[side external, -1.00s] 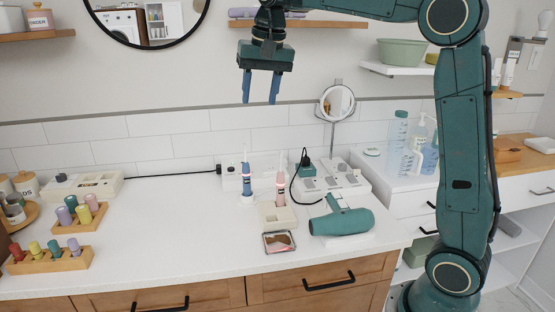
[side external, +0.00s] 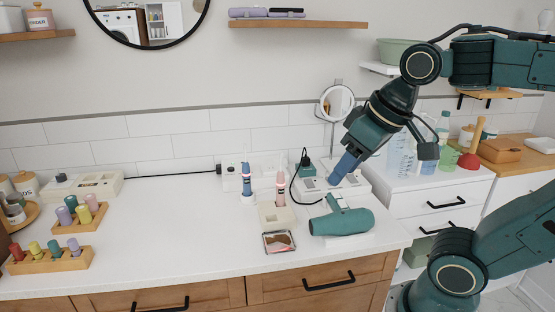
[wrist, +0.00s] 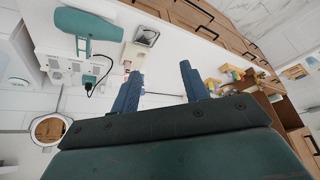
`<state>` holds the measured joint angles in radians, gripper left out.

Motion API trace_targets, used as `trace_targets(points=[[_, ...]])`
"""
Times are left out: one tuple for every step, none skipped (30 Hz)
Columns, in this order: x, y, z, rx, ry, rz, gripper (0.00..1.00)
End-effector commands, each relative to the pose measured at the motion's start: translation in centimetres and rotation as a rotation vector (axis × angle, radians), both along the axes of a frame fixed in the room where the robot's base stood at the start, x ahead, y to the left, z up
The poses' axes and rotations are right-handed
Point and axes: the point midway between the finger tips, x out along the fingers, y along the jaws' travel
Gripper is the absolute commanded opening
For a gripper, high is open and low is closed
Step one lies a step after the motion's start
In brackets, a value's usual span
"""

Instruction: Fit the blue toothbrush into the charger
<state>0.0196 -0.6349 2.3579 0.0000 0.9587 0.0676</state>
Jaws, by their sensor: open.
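The blue toothbrush (side external: 247,181) stands upright on the white counter, left of and a little behind the cream charger (side external: 267,222). A pink toothbrush (side external: 281,190) stands upright at the back right of the charger. In the wrist view the charger (wrist: 134,55) lies beyond my fingers, and I cannot make out the blue toothbrush there. My gripper (side external: 343,169) is open and empty, tilted down to the left above the right end of the counter. It is right of the charger and apart from both toothbrushes. Its two blue fingers (wrist: 160,88) are spread in the wrist view.
A teal hair dryer (side external: 343,221) lies right of the charger. A small framed tray (side external: 279,242) sits in front of it. A white outlet unit (side external: 318,190) with a black cord and a round mirror (side external: 337,103) stand behind. The counter's middle left is clear.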

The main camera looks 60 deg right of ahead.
Motion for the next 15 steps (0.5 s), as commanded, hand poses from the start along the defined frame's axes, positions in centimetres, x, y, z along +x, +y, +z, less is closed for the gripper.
trace_targets(points=[[-0.9,0.1,-0.8,-0.008,-0.009,0.021,0.45],[-1.3,0.2,-1.2,-0.012,-0.014,0.032,0.45],[-1.8,0.3,-1.7,-0.017,-0.019,0.044,0.45],[-2.1,0.3,-2.0,-0.021,-0.022,0.054,0.45],[-2.3,0.3,-2.2,-0.024,-0.025,0.061,0.45],[-2.6,0.4,-2.6,-0.027,-0.028,0.069,0.45],[-2.7,0.4,-2.7,-0.029,-0.03,0.072,0.45],[-2.8,0.4,-2.8,-0.03,-0.032,0.076,0.45],[-2.9,0.4,-3.0,-0.031,-0.032,0.079,0.45],[-3.0,0.4,-3.0,-0.032,-0.032,0.081,0.45],[-3.0,0.4,-3.1,-0.032,-0.032,0.081,0.45],[-3.0,0.4,-3.1,-0.032,-0.032,0.081,0.45],[-3.0,0.4,-3.1,-0.032,-0.032,0.081,0.45],[-3.0,0.4,-3.0,-0.032,-0.032,0.081,0.45],[-3.0,0.4,-3.0,-0.032,-0.032,0.081,0.45]])
